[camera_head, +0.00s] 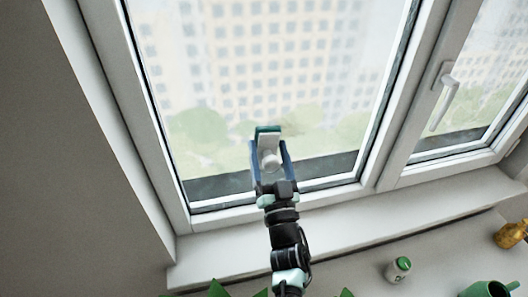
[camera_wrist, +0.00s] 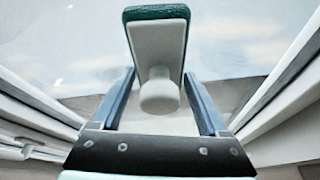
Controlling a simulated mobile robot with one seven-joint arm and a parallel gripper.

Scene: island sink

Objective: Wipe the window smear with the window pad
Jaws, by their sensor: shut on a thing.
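The window pad (camera_head: 268,142) has a pale back with a rounded knob and a dark green face. My gripper (camera_head: 270,155) is shut on its knob, with one blue finger on each side, and holds it up in front of the left window pane (camera_head: 300,60). In the wrist view the pad (camera_wrist: 158,45) stands beyond the fingers (camera_wrist: 160,88), green edge at the top. I cannot tell whether the green face touches the glass. A faint whitish haze shows on the pane, but I cannot make out the smear clearly.
A white frame surrounds the pane, and a second window with a handle (camera_head: 447,82) is at the right. Below is the sill (camera_head: 340,222). A green-capped jar (camera_head: 398,269), a green mug (camera_head: 488,289), an amber object (camera_head: 512,233) and plant leaves (camera_head: 222,289) are at the bottom.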

